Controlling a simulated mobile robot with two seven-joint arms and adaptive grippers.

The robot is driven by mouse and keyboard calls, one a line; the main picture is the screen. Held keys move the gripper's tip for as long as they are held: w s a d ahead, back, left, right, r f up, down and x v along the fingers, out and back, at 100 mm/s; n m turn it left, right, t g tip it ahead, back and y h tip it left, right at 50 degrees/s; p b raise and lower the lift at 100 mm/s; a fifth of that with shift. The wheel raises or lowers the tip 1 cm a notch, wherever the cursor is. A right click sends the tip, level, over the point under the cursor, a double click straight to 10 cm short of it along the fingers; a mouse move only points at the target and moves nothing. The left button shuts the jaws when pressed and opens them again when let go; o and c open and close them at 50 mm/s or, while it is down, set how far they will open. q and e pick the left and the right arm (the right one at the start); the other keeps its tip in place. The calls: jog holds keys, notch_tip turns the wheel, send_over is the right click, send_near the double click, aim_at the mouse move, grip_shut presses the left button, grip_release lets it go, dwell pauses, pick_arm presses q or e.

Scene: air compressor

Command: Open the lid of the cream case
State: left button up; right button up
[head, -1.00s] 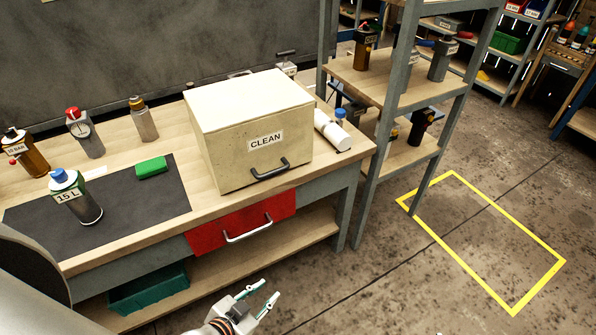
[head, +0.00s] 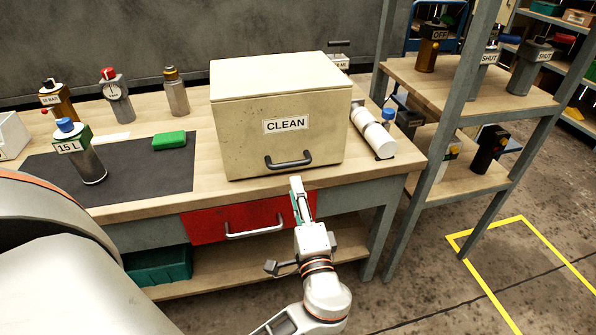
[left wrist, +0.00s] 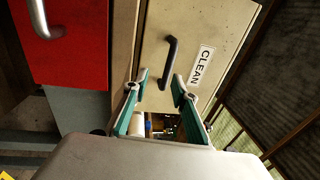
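The cream case (head: 275,115) labelled CLEAN stands on the workbench, and it also fills much of the left wrist view (left wrist: 205,25). Its flat lid (head: 280,75) is closed. A dark handle (head: 288,163) is on the front face, low down; it shows in the left wrist view (left wrist: 167,62) just beyond the fingertips. My left gripper (head: 298,182) is in front of the bench, just below the handle in the picture. In the left wrist view its fingers (left wrist: 160,88) are apart with nothing between them, apparently short of the handle. My right gripper is not in view.
A red drawer (head: 235,220) with a metal handle is below the case. A green block (head: 169,139) and a 15 L bottle (head: 80,155) are on the dark mat. A shelf rack (head: 470,85) stands at right.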

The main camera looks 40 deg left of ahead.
aim_at(289, 165)
pick_arm(q)
jog(key=shift+y, duration=0.3)
jog(key=shift+r+x, duration=0.2)
jog(key=shift+x, duration=1.1)
jog(key=shift+r+x, duration=0.2)
jog(key=shift+x, duration=1.1)
jog(key=shift+r+x, duration=0.25)
jog(key=shift+x, duration=1.05)
jog(key=shift+s, duration=0.1)
grip_shut()
